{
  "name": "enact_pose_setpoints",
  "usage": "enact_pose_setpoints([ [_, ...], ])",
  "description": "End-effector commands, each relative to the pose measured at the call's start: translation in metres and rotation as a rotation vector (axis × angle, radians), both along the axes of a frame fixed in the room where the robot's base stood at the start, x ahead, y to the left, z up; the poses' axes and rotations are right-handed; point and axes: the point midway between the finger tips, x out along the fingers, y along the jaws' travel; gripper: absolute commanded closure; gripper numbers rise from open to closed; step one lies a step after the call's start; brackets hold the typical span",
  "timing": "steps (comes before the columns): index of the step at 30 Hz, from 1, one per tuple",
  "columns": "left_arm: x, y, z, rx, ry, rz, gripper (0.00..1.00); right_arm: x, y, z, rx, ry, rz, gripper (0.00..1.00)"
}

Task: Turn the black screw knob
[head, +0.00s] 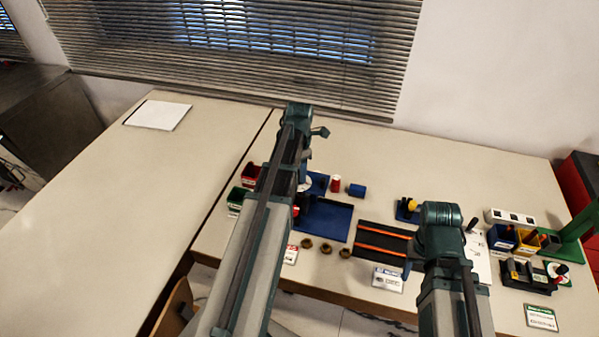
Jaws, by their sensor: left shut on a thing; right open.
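A gauge rig with a blue base (328,219) and a white dial (306,184) stands beside my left arm, which covers much of it. My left gripper (302,180) is low beside the rig, mostly hidden by my own arm. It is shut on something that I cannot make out. I cannot pick out the black screw knob in this view. My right gripper (410,262) is open, mostly hidden by its arm, near a black tray with orange rails (375,246).
A red spool (335,184) and a blue block (356,190) stand behind the rig. Several brown rings (325,248) lie in front. Red (250,173) and green (238,198) bins sit left, blue (502,237) and yellow (528,241) bins right. The left table (110,220) is mostly clear.

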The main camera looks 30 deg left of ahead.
Motion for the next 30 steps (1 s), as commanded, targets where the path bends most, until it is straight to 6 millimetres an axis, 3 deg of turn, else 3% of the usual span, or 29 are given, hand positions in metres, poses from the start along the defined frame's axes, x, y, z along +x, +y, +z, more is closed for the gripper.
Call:
enact_pose_setpoints([
  [14, 0.0, 0.0, -0.0001, 0.0, 0.0, -0.068, 1.0, 0.0, 0.0, -0.0001, 0.0, 0.0, 0.0, 0.48],
  [30, -0.0001, 0.0001, -0.0001, 0.0, 0.0, -0.533, 1.0, 0.0, 0.0, -0.0001, 0.0, 0.0, 0.0, 0.48],
])
